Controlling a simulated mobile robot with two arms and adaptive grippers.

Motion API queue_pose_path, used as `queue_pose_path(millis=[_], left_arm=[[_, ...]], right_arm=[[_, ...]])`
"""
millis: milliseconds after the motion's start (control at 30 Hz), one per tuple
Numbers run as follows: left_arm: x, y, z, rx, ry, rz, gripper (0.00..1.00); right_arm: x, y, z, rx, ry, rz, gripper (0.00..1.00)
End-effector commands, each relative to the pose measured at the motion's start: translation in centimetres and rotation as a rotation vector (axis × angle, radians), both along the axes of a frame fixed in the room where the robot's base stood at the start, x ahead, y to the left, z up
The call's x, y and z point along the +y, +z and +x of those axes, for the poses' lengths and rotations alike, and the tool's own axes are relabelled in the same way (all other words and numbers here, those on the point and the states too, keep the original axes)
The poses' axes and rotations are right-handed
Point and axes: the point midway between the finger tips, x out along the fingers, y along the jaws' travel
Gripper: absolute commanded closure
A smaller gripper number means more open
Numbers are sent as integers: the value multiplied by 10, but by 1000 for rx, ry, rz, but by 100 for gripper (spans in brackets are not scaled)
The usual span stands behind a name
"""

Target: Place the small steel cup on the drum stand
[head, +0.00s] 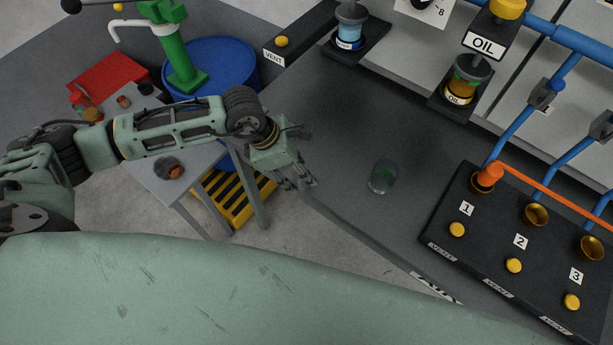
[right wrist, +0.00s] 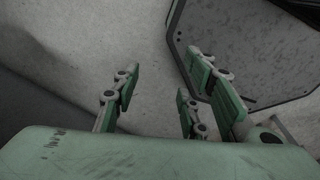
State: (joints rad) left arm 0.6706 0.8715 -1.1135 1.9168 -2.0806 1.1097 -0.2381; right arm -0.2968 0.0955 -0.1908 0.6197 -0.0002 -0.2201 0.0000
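A small dark grey metallic cup (head: 166,167) with a copper-brown patch at its side sits on a small grey side table (head: 188,194); I cannot tell if it is the steel cup. A blue drum (head: 226,62) with a green pump stands behind that table. A yellow and black striped platform (head: 238,196) shows low beside the table, perhaps the drum stand. My left gripper (head: 298,184) hangs near the dark bench's left edge, apart from the cup, with nothing visible in it; its finger gap is unclear. My right gripper (right wrist: 160,98) is open and empty in the right wrist view.
A clear greenish glass (head: 383,177) stands on the dark bench (head: 335,135), right of my left gripper. A black panel (head: 480,258) with copper sockets and yellow buttons fills the right. An oil dispenser (head: 466,80) stands at the back. A red mat (head: 108,80) lies far left.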

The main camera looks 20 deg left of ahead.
Motion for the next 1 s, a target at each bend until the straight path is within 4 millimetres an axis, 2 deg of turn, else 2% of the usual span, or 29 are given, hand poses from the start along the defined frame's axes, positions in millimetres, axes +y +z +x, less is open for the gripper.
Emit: queue_pose_path(millis=[33,133,300,433,567,1000], left_arm=[[-2,-3,1,4,1,0,56],[-4,-16,6,4,1,1,56],[-10,-37,10,2,0,1,56],[-12,-42,10,1,-1,2,56],[-11,-42,10,0,-1,2,56],[-11,-42,10,1,0,2,93]], right_arm=[[-4,8,2,-2,1,-5,60],[-4,17,2,-3,2,-5,60],[15,21,1,-1,2,18,60],[27,21,-1,1,4,31,60],[26,20,-3,3,6,31,60],[12,20,-3,3,3,14,60]])
